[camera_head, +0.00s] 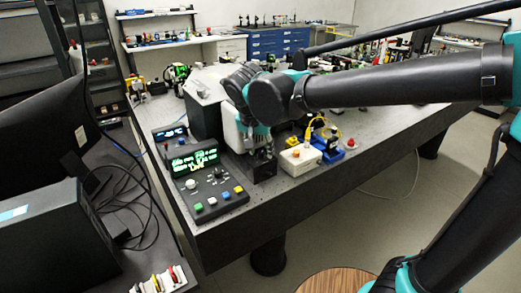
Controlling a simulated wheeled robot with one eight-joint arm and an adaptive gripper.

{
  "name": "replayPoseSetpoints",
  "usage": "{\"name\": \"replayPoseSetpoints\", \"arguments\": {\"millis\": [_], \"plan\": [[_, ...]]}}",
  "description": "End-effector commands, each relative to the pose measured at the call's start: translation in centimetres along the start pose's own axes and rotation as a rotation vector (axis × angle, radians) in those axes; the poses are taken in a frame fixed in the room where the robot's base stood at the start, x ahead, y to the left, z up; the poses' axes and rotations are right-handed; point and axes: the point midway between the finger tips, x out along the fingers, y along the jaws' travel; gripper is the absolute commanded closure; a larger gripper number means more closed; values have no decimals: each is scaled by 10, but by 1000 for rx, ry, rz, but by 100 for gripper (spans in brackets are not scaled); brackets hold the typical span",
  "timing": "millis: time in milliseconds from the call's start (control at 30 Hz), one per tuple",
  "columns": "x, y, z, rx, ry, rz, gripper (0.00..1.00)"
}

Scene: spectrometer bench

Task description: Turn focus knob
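My arm reaches in from the right, and my gripper (262,155) points down at a small black block (263,173) near the front of the bench. Its fingers are small and dark against the block, so I cannot tell whether they are open or touching anything. Just left of it is a control panel (228,205) with a white knob (190,184), a small dark knob and several coloured buttons. A green-lit display (195,160) stands behind the panel. I cannot tell which knob is the focus knob; my arm hides part of the equipment behind it.
The grey bench (375,125) has clear room farther right. Monitors and cables crowd the left.

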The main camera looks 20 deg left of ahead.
Motion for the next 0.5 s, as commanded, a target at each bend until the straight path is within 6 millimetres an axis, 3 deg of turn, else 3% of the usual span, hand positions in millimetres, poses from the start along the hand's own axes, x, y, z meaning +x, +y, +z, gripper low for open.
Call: {"name": "replayPoseSetpoints", "arguments": {"millis": [500], "plan": [[-92, 0, 1, -2, 0, 0, 61]]}}
